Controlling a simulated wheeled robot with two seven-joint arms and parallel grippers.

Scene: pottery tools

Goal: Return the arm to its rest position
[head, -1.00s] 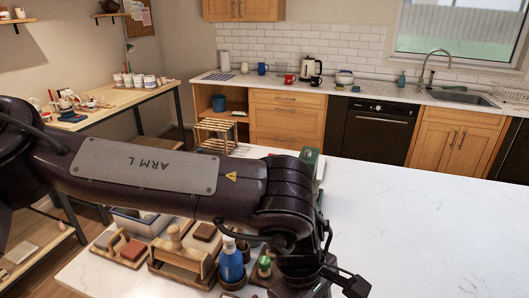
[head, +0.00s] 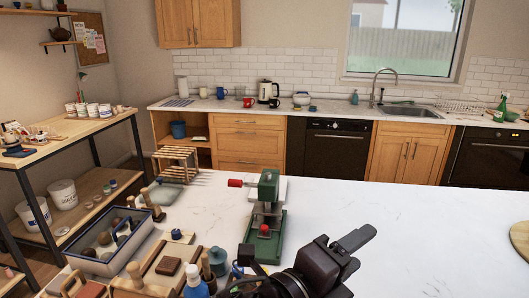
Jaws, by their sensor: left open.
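My left gripper (head: 322,262) is at the bottom centre of the head view, over the near part of the white table (head: 420,240). It is open, and I see nothing held in it. One dark finger points up and right over bare tabletop. The rest of the left arm is mostly below the picture edge. My right gripper is not in view.
A green press-like device (head: 268,215) stands just behind the gripper. A blue bottle (head: 195,284), wooden tool holders (head: 165,268) and a blue-rimmed tray (head: 112,262) crowd the table's left. The table's right is largely clear. A shelf unit (head: 75,128) stands far left.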

